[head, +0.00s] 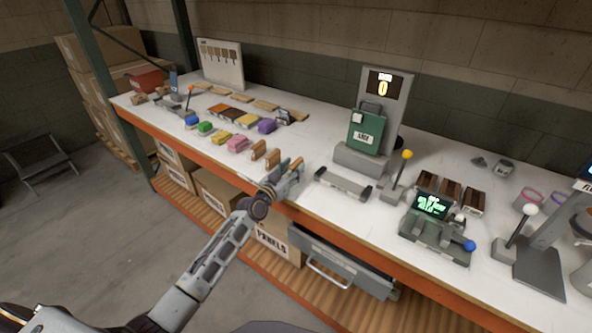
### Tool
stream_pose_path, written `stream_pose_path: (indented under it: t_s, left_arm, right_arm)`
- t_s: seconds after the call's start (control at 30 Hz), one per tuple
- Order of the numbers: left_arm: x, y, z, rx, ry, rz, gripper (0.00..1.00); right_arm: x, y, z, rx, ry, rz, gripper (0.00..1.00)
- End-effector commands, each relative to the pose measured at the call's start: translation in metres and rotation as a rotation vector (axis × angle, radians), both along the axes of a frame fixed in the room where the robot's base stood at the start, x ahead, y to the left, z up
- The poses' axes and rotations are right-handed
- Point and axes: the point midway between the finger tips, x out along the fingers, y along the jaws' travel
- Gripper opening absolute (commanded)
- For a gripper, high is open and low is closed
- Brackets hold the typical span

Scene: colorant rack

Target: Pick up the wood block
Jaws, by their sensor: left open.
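Two small upright tan-brown wood blocks stand near the front edge of the white bench, one on the left (258,150) and one on the right (272,158). My left gripper (291,169) is open just right of the right block, low over the bench's front edge. A small orange-brown piece (297,163) shows at its fingertips; I cannot tell whether it is a third block or whether it lies between the fingers. The gripper partly hides this spot. My right gripper is not in view.
Coloured blocks, including a pink one (238,143) and a purple one (267,126), lie to the left. A grey bar stand (343,184) and a green machine (366,132) stand to the right. A drawer (340,262) with a handle sits under the orange bench edge.

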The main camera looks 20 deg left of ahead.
Motion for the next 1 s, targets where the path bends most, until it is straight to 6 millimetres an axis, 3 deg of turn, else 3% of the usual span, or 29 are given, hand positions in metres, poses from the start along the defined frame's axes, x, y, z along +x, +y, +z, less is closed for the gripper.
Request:
stream_pose_path:
  t_s: [0.53, 0.87, 1.0]
  left_arm:
    - [0.002, -0.001, 0.0, 0.0, 0.001, 0.0, 0.42]
    - [0.002, -0.001, 0.0, 0.0, 0.001, 0.0, 0.01]
    - [0.002, -0.001, 0.0, 0.0, 0.0, 0.0, 0.0]
  right_arm:
    - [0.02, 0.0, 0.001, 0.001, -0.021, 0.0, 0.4]
    - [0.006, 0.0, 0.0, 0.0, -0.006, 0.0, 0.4]
    - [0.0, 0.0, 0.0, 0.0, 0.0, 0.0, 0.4]
